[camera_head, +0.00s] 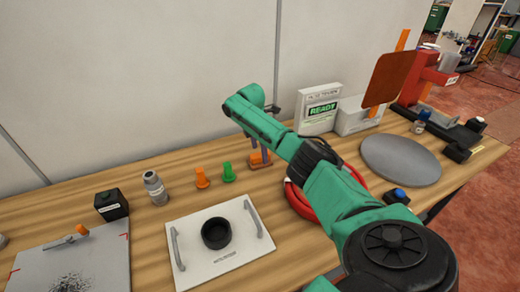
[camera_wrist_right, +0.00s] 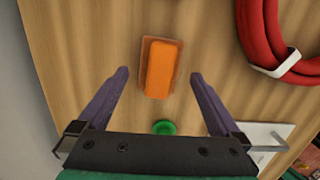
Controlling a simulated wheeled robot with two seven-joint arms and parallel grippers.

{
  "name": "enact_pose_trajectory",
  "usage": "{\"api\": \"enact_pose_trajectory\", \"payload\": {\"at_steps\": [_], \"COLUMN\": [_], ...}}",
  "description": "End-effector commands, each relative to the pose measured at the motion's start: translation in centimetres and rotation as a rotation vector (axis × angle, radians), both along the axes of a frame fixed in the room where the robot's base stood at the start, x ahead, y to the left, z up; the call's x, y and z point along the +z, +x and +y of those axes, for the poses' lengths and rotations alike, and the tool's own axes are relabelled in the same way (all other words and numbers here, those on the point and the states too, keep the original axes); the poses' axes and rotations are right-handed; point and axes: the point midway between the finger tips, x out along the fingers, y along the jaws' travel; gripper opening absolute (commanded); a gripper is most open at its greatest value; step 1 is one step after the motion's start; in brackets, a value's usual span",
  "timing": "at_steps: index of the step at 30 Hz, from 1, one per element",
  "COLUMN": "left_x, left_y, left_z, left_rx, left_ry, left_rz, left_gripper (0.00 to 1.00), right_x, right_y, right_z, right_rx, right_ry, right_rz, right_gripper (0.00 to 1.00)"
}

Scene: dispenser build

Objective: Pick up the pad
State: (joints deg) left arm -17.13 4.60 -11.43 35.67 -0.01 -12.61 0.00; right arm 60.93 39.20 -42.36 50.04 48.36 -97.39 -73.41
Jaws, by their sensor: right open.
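The pad (camera_wrist_right: 160,70) appears to be the orange block on a thin brownish base, lying on the wooden table in the right wrist view. In the head view a part of it (camera_head: 257,160) shows as orange at the back of the table, partly hidden by my fingers. My right gripper (camera_wrist_right: 160,76) is open and empty, pointing down over the pad. Its purple fingers stand on either side of the pad in the picture; I cannot tell the height gap. It also shows in the head view (camera_head: 265,150). My left gripper is out of view.
A green peg (camera_head: 228,172) and an orange peg (camera_head: 201,178) stand left of the pad. A coiled red hose (camera_wrist_right: 268,40) lies to its right in the head view. A white handled plate (camera_head: 190,228) lies in front; a white READY box (camera_head: 319,110) stands behind.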

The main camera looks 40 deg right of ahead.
Motion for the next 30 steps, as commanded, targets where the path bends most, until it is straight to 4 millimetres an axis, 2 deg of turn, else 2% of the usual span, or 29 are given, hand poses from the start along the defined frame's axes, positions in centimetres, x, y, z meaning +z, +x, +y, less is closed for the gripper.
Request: {"api": "enact_pose_trajectory", "payload": {"at_steps": [1, 4, 11, 14, 15, 17, 18, 26, 30], "left_x": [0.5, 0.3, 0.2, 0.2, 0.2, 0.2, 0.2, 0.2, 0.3], "left_y": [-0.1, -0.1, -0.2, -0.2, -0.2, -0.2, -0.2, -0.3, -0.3], "left_z": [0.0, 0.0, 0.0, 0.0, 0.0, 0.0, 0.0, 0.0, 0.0], "left_rx": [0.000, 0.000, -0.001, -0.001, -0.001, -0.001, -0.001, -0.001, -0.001], "left_ry": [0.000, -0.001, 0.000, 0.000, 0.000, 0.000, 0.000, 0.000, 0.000], "left_rz": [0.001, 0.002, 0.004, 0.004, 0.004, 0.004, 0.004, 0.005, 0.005], "left_gripper": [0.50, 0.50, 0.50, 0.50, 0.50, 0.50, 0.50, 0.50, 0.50], "right_x": [-0.9, -2.6, -3.0, -3.0, -3.0, -3.0, -3.0, -2.8, -1.4], "right_y": [-0.2, -0.1, -0.1, -0.1, -0.1, -0.1, -0.1, -0.1, 0.0], "right_z": [-0.1, -0.2, -0.3, -0.3, -0.3, -0.3, -0.3, -0.3, -0.3], "right_rx": [-0.001, 0.002, 0.001, 0.001, 0.001, 0.001, 0.001, 0.001, 0.002], "right_ry": [0.000, 0.000, 0.000, 0.000, 0.000, 0.000, 0.000, 0.000, 0.000], "right_rz": [0.005, 0.003, 0.001, 0.001, 0.001, 0.001, 0.001, 0.000, -0.001], "right_gripper": [1.00, 1.00, 1.00, 0.66, 0.50, 0.27, 0.19, 0.19, 0.19]}}
